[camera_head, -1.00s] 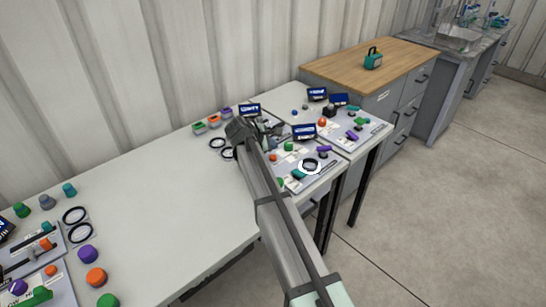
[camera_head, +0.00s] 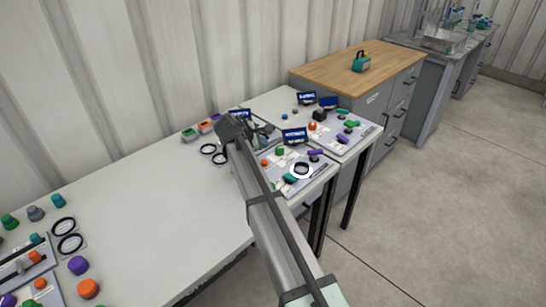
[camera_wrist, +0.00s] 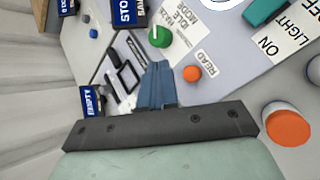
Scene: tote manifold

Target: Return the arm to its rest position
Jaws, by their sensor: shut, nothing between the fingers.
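My gripper (camera_wrist: 158,72) shows in the wrist view as a dark bar with blue-grey fingers closed together. Nothing shows between the fingers. It hangs over the near control board (camera_wrist: 225,75), beside a green knob (camera_wrist: 174,42) and an orange knob (camera_wrist: 192,73). In the head view my arm reaches from the bottom right toward the far part of the white table (camera_head: 110,215). The fingertips there are mostly hidden behind the wrist.
The near board carries a white ring (camera_head: 301,171) and a blue-screened display (camera_head: 294,136). Another board (camera_head: 345,130) lies behind it. Black rings (camera_head: 66,233) and coloured knobs sit at left. The table's middle is bare. A wood-topped cabinet (camera_head: 340,68) stands behind.

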